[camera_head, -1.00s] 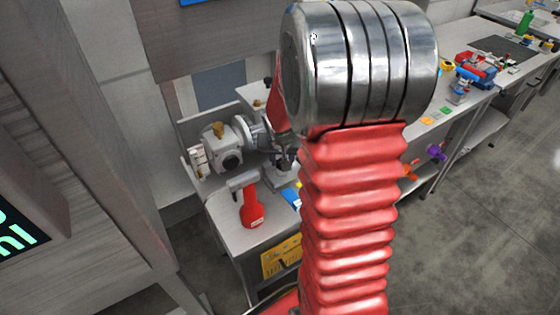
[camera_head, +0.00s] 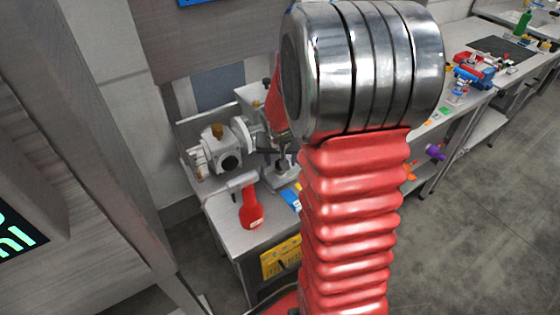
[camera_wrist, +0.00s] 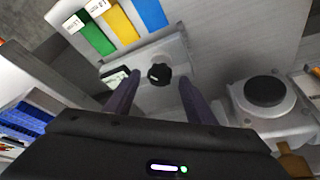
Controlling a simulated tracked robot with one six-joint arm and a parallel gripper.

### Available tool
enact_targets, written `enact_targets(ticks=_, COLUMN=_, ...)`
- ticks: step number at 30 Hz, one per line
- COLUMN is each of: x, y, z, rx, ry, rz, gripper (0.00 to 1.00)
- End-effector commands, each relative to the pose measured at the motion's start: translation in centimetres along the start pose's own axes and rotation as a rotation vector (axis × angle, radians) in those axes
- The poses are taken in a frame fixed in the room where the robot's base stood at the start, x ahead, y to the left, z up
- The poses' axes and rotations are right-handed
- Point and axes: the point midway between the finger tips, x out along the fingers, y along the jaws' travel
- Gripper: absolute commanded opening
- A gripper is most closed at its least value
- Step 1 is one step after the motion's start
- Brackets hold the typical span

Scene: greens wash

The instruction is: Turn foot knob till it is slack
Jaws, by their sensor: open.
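The foot knob (camera_wrist: 159,74) shows in the wrist view as a small round black knob with a white mark, on a grey metal foot plate (camera_wrist: 171,55). My gripper (camera_wrist: 158,84) is open. Its two dark fingers reach toward the knob, one on each side of it, with gaps between them and the knob. I cannot tell how close the fingertips are in depth. In the head view my red arm hides much of the bench, and I cannot make out the knob there.
A grey machine with a round black cap (camera_wrist: 264,90) stands right of the fingers; its housing shows in the head view (camera_head: 222,157). Green, yellow and blue cards (camera_wrist: 119,23) lie beyond the knob. A red-handled tool (camera_head: 250,208) stands on the bench (camera_head: 232,237).

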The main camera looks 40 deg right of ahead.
Motion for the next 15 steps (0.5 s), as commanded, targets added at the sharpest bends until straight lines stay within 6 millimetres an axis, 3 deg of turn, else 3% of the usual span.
enact_targets(ticks=15, x=-6.3, y=-0.1, z=-0.1, rx=0.000, ry=0.004, rz=-0.001, gripper=0.50)
